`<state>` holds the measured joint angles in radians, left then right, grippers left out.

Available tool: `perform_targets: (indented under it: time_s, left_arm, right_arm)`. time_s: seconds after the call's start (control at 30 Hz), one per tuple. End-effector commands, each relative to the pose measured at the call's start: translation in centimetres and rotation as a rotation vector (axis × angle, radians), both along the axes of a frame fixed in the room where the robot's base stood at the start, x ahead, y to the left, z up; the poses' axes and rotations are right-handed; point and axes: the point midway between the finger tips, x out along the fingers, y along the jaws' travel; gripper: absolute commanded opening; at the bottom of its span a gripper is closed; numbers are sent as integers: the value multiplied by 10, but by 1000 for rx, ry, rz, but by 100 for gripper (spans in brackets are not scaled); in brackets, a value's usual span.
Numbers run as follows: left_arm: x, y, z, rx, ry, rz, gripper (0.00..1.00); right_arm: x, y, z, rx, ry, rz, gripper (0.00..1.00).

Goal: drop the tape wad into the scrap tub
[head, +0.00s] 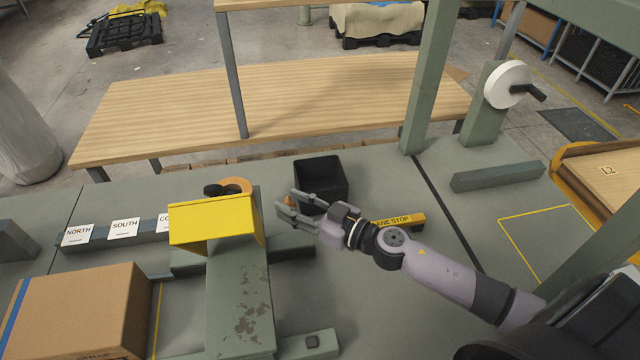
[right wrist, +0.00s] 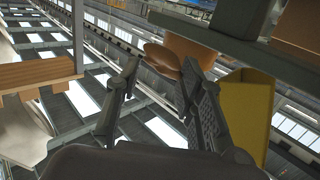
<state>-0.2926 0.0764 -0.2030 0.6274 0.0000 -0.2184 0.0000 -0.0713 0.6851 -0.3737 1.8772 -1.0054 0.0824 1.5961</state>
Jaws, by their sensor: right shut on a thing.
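The tape wad (right wrist: 163,60) is a small brown lump at the fingertips in the right wrist view. In the head view only a sliver of brown shows there, mostly hidden by the fingers. My right gripper (head: 287,204) is shut on the wad; its fingers also show in the right wrist view (right wrist: 160,85). The scrap tub (head: 325,187) is a black open box on the grey bench. My right gripper is at the tub's near left side in the head view, with its fingertips pointing left, past the tub. My left gripper is not in view.
A cardboard box (head: 75,310) stands at the front left.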

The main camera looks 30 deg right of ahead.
Motion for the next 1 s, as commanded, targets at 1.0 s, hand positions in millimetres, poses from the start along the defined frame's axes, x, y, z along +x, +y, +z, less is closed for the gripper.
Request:
perform_targets:
  time_s: [1.0]
  left_arm:
    - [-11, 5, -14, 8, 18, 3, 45]
  right_arm:
    - [110, -148, 36, 4, -1, 101, 25]
